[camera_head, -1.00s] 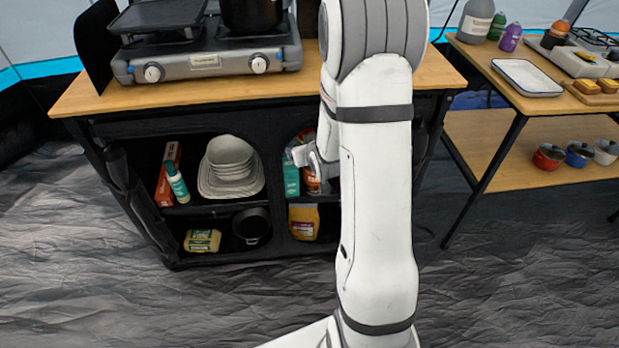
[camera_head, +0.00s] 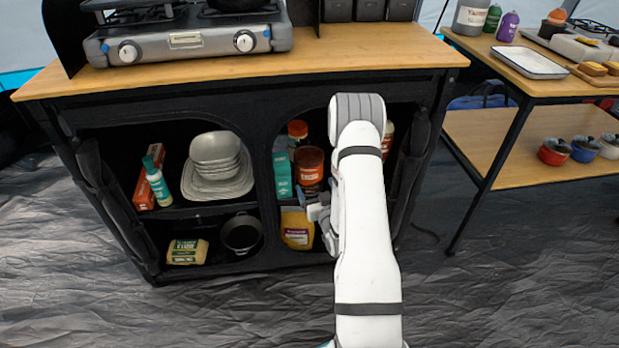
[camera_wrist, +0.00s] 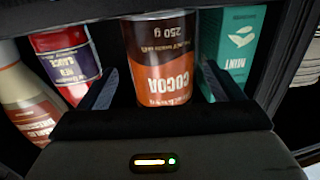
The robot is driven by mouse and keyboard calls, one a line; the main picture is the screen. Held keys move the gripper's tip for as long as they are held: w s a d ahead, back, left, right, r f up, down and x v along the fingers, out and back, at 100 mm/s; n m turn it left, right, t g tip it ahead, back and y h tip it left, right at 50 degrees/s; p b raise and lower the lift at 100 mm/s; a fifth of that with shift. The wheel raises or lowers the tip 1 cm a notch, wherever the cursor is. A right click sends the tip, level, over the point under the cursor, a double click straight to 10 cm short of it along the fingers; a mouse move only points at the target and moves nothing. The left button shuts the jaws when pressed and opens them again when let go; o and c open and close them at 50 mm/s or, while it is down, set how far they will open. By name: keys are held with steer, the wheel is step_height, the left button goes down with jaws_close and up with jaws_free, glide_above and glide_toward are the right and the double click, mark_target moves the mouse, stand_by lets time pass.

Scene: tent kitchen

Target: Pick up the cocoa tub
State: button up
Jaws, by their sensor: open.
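The cocoa tub (camera_wrist: 160,62) is brown and orange-red with a white "COCOA 250 g" label, upside down in the wrist view. In the head view the cocoa tub (camera_head: 309,166) stands on the upper right shelf of the black cabinet. My gripper (camera_wrist: 160,88) is open, with one finger on each side of the tub's near part in the wrist view. I cannot tell whether the fingers touch it. In the head view my gripper (camera_head: 316,207) shows just in front of and below the tub, partly hidden by my arm.
A teal mint box (camera_wrist: 228,50) stands close beside the tub. A red sauce container (camera_wrist: 66,62) and a brown-labelled bottle (camera_wrist: 28,98) are on its other side. The cabinet (camera_head: 262,165) has a centre divider.

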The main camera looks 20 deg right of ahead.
mark_target(313, 184)
steer(key=w, duration=0.1)
steer(key=w+b, duration=0.1)
steer(key=w, duration=0.2)
steer(key=shift+d+f, duration=0.15)
steer(key=shift+f, duration=0.15)
steer(key=shift+w+d+r, duration=0.1)
steer(key=shift+w, duration=0.35)
steer(key=shift+c, duration=0.6)
steer(key=c, duration=0.7)
steer(key=shift+r, duration=0.1)
steer(key=shift+c, duration=0.2)
